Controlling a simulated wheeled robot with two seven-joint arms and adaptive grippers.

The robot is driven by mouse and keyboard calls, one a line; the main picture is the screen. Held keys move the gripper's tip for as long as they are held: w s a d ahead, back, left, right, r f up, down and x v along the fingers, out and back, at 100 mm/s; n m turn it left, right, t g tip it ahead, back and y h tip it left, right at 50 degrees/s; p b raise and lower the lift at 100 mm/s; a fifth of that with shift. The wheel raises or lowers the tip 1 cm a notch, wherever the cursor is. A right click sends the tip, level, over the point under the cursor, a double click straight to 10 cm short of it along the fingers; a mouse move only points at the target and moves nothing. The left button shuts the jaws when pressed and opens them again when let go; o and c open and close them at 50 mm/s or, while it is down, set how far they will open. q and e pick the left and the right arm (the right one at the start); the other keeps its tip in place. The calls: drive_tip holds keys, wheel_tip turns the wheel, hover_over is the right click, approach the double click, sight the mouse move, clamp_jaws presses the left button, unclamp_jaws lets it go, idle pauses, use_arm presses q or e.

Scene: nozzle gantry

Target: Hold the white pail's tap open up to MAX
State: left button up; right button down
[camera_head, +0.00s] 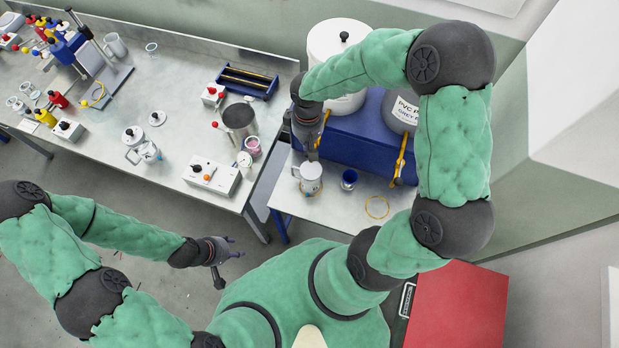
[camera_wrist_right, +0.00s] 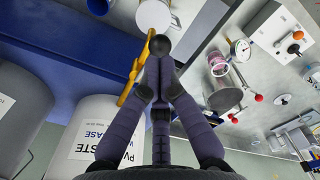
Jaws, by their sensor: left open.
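The white pail (camera_head: 335,45) stands on a blue bench at the back; its label shows in the right wrist view (camera_wrist_right: 95,140). My right gripper (camera_head: 311,154) points down in front of it and hides most of its tap in the head view. In the right wrist view its fingers (camera_wrist_right: 158,72) are together at a dark round knob (camera_wrist_right: 160,45), seemingly the tap's handle. A yellow part (camera_wrist_right: 135,72) lies beside them. The MAX mark cannot be read. A white mug (camera_head: 309,178) stands below the gripper. My left gripper (camera_head: 229,262) is open and empty, over the floor.
A grey pail (camera_head: 402,108) with a yellow tap part (camera_head: 400,160) stands to the right. A blue cup (camera_head: 348,180) and a yellow ring (camera_head: 377,207) are on the small table. The long bench (camera_head: 185,100) at left holds a steel pot (camera_head: 240,120) and a switch box (camera_head: 211,177).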

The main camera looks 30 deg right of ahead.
idle(0.4)
drive_tip(key=shift+r+p, duration=1.7)
drive_tip(key=shift+r, duration=0.8)
drive_tip(key=shift+f, duration=0.1)
